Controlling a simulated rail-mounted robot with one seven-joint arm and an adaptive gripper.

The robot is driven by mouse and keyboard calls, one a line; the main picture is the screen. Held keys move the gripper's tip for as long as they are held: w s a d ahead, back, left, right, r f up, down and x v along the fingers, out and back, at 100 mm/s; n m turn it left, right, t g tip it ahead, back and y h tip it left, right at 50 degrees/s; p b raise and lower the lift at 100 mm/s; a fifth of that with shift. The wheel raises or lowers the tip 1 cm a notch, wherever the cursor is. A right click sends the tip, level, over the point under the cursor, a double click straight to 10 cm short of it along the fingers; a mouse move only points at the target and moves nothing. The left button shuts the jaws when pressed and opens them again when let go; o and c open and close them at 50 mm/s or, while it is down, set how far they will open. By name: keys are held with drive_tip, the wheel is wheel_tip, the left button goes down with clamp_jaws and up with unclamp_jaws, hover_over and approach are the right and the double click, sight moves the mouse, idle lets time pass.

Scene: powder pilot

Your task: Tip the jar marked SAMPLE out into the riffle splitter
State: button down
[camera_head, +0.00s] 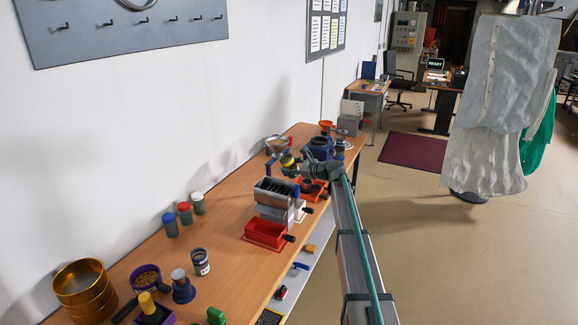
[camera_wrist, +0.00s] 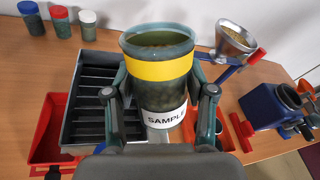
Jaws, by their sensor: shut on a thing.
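The jar marked SAMPLE (camera_wrist: 165,95) is a greenish see-through jar with a yellow band, a white label and an open top; granular matter shows inside. My gripper (camera_wrist: 158,88) is shut on it, one finger on each side. In the head view the jar (camera_head: 287,160) is small, and my gripper (camera_head: 300,165) holds it above the bench, behind the splitter. The riffle splitter (camera_head: 275,190) is a grey box with dark slots on top. In the wrist view the splitter (camera_wrist: 92,95) lies left of the jar, partly hidden by my left finger.
A red pan (camera_head: 262,234) sits at the splitter's front; another red pan (camera_head: 313,190) is behind it. A metal funnel (camera_wrist: 234,42) and a blue container (camera_wrist: 272,105) stand to the right. Several lidded jars (camera_head: 184,213) stand by the wall. Brass sieves (camera_head: 85,288) are near front left.

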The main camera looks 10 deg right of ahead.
drive_tip(key=shift+d+r+n+h, duration=0.15)
drive_tip(key=shift+r+n+h, duration=0.2)
drive_tip(key=shift+n, duration=0.25)
drive_tip(key=shift+f, duration=0.4)
drive_tip(key=shift+d+f+n+g+h, duration=0.1)
drive_tip(key=shift+f+n+g+h, duration=0.2)
drive_tip(key=shift+f+n+h, duration=0.25)
drive_tip(key=shift+d+f+n+h, duration=0.1)
drive_tip(key=shift+f+n+h, duration=0.65)
drive_tip(key=shift+n, duration=0.4)
drive_tip(key=shift+r, duration=0.35)
drive_tip(key=shift+f+n+h, duration=0.25)
drive_tip(key=shift+n+h, duration=0.15)
drive_tip(key=shift+h, duration=0.15)
